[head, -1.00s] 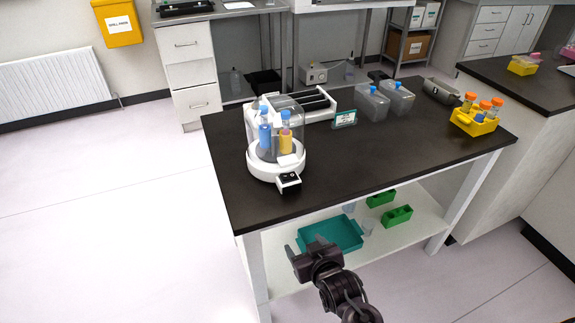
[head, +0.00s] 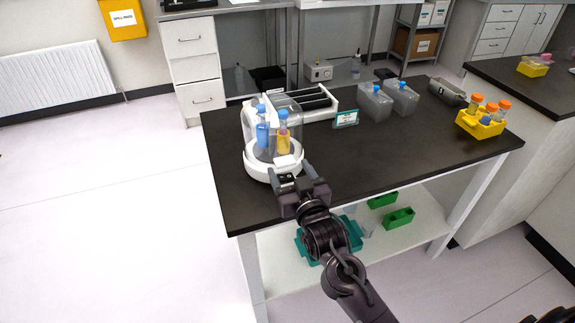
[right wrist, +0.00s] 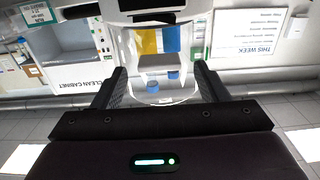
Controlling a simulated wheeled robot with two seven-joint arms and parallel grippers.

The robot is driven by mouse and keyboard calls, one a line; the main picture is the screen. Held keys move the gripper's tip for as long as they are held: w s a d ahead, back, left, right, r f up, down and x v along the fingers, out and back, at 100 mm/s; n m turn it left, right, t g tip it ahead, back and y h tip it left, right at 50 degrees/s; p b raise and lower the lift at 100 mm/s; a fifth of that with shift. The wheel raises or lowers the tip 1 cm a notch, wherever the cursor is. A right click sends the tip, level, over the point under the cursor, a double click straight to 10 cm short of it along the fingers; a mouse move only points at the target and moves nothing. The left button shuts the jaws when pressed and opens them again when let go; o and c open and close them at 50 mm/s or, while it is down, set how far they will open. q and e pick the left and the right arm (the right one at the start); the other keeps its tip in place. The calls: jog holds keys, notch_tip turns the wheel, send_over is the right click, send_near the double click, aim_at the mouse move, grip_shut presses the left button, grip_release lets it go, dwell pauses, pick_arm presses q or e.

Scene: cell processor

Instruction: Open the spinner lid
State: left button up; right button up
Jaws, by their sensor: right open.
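The spinner (head: 259,168) is a white round device on the near left part of the black table. Its clear lid (head: 248,130) is down over tubes with blue caps, one blue (head: 262,135) and one yellow (head: 283,142). My right gripper (head: 290,174) is open at the spinner's front, around or just before the small black front part, which it mostly hides. In the right wrist view the spinner's clear lid (right wrist: 160,95) shows between the two spread fingers (right wrist: 158,88). I cannot tell whether the fingers touch it. My left gripper is not in view.
Behind the spinner is a white rack unit (head: 318,103) with a small green-edged sign (head: 346,119) beside it. A yellow rack of orange-capped tubes (head: 480,126) is at the table's right end. The table's front middle is clear.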

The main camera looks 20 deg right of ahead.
jog(key=shift+w, duration=1.2)
